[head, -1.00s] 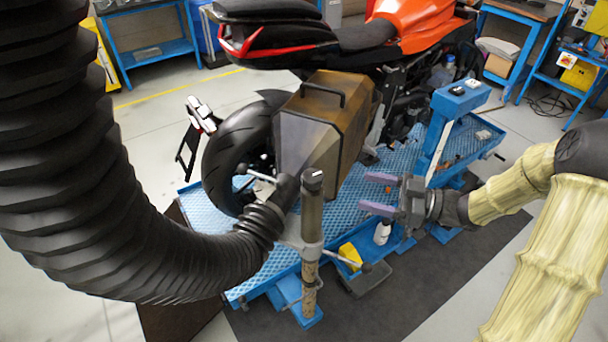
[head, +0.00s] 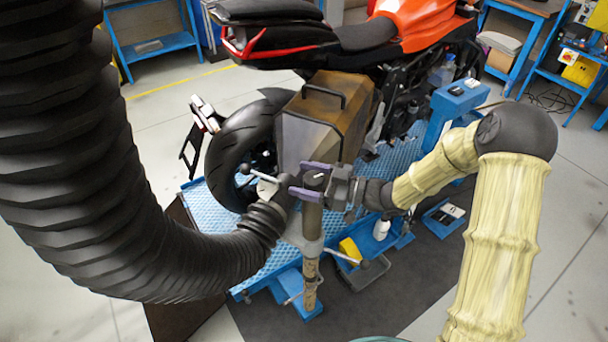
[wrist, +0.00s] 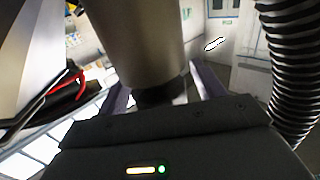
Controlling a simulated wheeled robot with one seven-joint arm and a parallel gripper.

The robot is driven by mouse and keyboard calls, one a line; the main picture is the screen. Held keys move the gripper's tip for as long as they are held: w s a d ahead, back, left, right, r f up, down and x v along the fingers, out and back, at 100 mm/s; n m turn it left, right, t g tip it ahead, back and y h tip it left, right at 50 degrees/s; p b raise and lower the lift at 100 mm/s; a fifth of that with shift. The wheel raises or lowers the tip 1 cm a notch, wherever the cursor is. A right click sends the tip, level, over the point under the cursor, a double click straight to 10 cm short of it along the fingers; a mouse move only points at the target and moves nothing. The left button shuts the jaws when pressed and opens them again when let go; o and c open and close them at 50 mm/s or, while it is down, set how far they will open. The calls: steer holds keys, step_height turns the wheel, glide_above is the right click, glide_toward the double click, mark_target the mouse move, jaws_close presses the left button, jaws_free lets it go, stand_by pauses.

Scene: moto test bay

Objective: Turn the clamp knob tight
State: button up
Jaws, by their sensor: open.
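A dark round cap (head: 314,180) with a pale mark, which looks like the clamp knob, tops the upright post (head: 313,222) beside the hose end. My gripper (head: 300,178) is open, its two purple fingers on either side of the cap, reaching in from the right. Contact cannot be told. In the wrist view, a grey cylinder (wrist: 143,38) fills the upper middle, and a dark part (wrist: 160,96) at its end lies between the fingers of my gripper (wrist: 163,88). The fingers hide part of the cap's sides.
A thick black ribbed hose (head: 150,240) curves from the left to the post. A brown-grey case (head: 320,120) and rear tyre (head: 232,155) stand close behind. A rod with a dark end (head: 364,264) juts from the post's lower right. The blue lift (head: 210,208) lies below.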

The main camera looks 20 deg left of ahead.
steer(key=c, duration=1)
steer(key=shift+a, duration=0.15)
steer(key=shift+w, duration=0.1)
